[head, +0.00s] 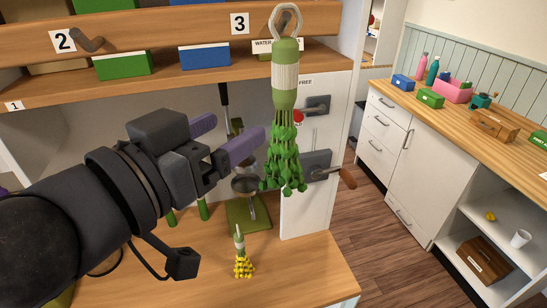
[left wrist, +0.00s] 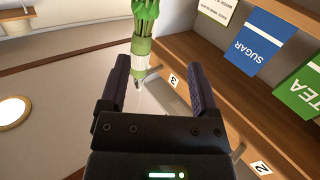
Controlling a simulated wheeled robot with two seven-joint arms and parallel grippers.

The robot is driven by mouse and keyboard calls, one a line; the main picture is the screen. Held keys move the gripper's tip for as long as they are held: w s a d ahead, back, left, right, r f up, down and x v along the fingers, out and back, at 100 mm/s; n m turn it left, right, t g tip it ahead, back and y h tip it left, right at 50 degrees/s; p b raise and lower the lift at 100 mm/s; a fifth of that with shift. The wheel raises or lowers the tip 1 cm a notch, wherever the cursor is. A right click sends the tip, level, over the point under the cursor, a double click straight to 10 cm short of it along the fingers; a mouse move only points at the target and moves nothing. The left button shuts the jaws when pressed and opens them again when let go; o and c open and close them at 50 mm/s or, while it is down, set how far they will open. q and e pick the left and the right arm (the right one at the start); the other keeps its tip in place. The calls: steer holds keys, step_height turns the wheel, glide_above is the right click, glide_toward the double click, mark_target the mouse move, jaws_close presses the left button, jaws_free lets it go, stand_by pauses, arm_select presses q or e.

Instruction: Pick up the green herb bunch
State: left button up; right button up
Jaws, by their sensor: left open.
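The green herb bunch (head: 284,155) hangs head-down by a loop from a hook beside the number 3 label, its stem wrapped in pale green and white. My left gripper (head: 226,136) is just left of its leaves in the head view, open, with nothing between its purple fingers. In the left wrist view the bunch (left wrist: 142,42) shows beyond the open left gripper (left wrist: 160,85), its wrapped end in line with the gap, nearer the left finger. My right gripper is not in view.
A small yellow-flowered bunch (head: 243,265) lies on the wooden counter (head: 300,268) below. The shelf (head: 180,62) with green and blue boxes is above my gripper. A white upright panel (head: 318,205) stands behind the herb bunch. Wooden floor (head: 365,220) is open at right.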

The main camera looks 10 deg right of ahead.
mark_target(279, 82)
arm_select(q)
steer(key=shift+m+g+h, duration=0.4)
steer(key=shift+m+h, duration=0.2)
steer(key=w+d+r+p, duration=0.1)
steer(key=d, duration=0.1)
steer(key=w+d+r+p, duration=0.1)
steer(key=d+p, duration=0.1)
steer(key=d, duration=0.1)
steer(key=w+d+r+p, duration=0.1)
steer(key=w+d+r, duration=0.1)
steer(key=d, duration=0.1)
steer(key=shift+d+p, duration=0.15)
steer(key=shift+p, duration=0.15)
steer(key=shift+w+d+f, duration=0.25)
steer(key=shift+d, duration=0.1)
steer(key=shift+a, duration=0.15)
steer(key=c, duration=0.4)
jaws_close()
